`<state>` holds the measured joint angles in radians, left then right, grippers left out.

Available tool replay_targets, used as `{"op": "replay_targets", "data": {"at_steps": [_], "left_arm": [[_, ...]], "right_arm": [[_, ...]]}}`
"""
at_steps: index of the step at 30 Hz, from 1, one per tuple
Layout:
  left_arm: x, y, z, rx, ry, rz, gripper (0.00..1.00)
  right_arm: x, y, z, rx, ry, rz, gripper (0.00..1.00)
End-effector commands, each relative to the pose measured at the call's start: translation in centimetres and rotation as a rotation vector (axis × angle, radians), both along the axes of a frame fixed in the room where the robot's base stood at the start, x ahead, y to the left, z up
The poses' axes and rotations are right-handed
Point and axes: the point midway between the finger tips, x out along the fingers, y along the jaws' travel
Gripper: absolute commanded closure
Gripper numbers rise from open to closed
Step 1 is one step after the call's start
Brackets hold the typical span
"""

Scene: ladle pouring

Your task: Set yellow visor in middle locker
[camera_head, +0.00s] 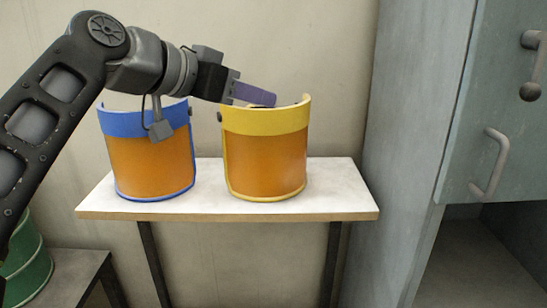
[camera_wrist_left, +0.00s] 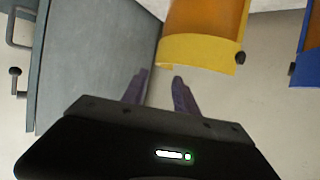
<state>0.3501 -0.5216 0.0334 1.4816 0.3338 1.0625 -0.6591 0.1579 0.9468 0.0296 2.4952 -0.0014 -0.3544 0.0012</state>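The yellow visor (camera_head: 265,122), with an orange shield, stands upright on the right part of a small white-topped table (camera_head: 215,206). In the left wrist view the yellow visor (camera_wrist_left: 198,50) shows upside down, just beyond my fingers. My left gripper (camera_head: 274,99) reaches in from the left, its purple fingers at the visor's upper rim. In the wrist view the fingers of the left gripper (camera_wrist_left: 161,76) are apart. I cannot tell whether the rim lies between them or whether they touch it. A grey-blue locker (camera_head: 405,120) stands at the right; its lower compartment (camera_head: 470,262) is open.
A blue-rimmed visor (camera_head: 146,124) stands left of the yellow one, beneath my left arm. A locker door handle (camera_head: 490,163) and a rounded one (camera_head: 531,68) stick out at the right. A green drum (camera_head: 25,262) stands at lower left on a low grey surface.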

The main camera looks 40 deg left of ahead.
Motion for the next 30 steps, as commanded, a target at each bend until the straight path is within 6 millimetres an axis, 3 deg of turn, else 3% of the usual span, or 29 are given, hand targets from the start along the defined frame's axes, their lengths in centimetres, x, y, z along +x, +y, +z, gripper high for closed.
{"op": "replay_targets", "data": {"at_steps": [5, 15, 30], "left_arm": [[0.8, -0.2, -0.3, 0.0, 0.003, -0.002, 0.65], [5.1, -0.8, -2.1, 0.0, 0.003, -0.002, 0.65], [6.4, -1.0, -2.7, 0.0, 0.005, -0.002, 0.65]], "right_arm": [[0.0, 0.0, 0.2, -0.001, 0.001, -0.001, 0.64], [-0.1, -0.1, 0.8, -0.003, 0.004, -0.002, 0.64], [-0.2, -0.1, 1.1, -0.003, 0.006, -0.002, 0.64]]}}
